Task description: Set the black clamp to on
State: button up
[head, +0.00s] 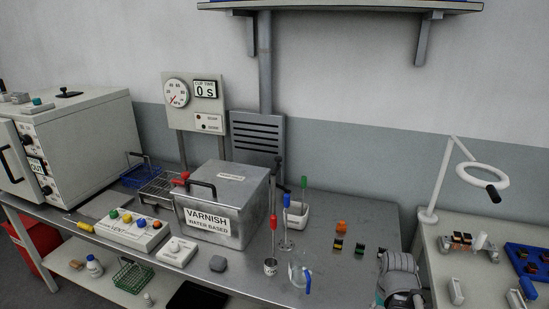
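A black upright handle (278,163) with a dark stem stands at the right back edge of the steel tank (228,228) marked VARNISH WATER BASED. It looks like the black clamp, but its base is partly hidden and its setting is too small to tell. A red clamp-like handle (181,178) sits at the tank's left edge. A black bar handle (203,187) is on the tank lid. My grey arm end with my gripper (398,283) shows at the bottom right, apart from the tank. Its fingertips are not clear.
Red-handled (273,222) and green-handled (303,183) tools stand right of the tank, near a glass jar (297,270). A gauge panel (193,102) rises behind. Small orange and black connectors (341,228) lie between these tools and my arm. A white lamp (432,190) stands right.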

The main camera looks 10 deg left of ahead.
aim_at(278, 159)
jog(key=u, duration=0.05)
jog(key=k, duration=1.2)
jog(key=u, duration=0.5)
jog(key=i, duration=1)
